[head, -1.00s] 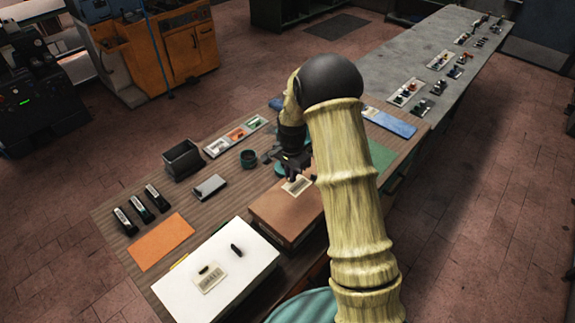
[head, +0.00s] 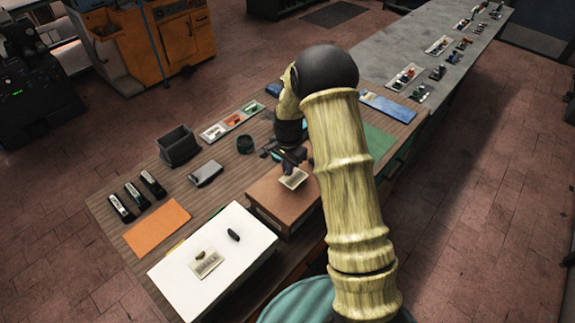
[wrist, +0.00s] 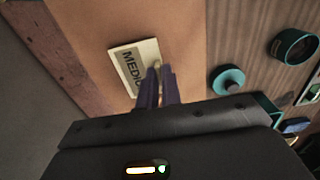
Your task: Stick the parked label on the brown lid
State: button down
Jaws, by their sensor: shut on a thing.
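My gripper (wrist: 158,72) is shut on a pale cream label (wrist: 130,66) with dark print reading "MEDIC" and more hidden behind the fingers. The label is held by one edge, above or against the brown lid (wrist: 88,35); I cannot tell whether it touches. In the head view the held label (head: 293,179) shows over the far part of the brown lid (head: 268,195), just below my gripper (head: 290,165). Another printed label (head: 206,263) lies on the white lid in front.
An orange sheet (head: 157,225), several black hand tools (head: 138,196), a dark open bin (head: 179,146) and a teal-rimmed cup (wrist: 294,46) are on the wooden bench. A round teal piece (wrist: 228,80) is right of my fingers.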

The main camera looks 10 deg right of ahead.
jog(key=shift+f+b, duration=0.4)
jog(key=shift+f, duration=0.6)
jog(key=shift+s+f+b, duration=0.15)
jog(key=shift+f+b, duration=0.2)
jog(key=shift+f, duration=0.15)
dwell(1.7)
jog(key=c, duration=1.5)
grip_release()
jog(key=o, duration=0.4)
jog(key=shift+o, duration=0.2)
jog(key=shift+r, duration=0.1)
jog(key=shift+r+p, duration=2.3)
jog(key=shift+r, duration=1.15)
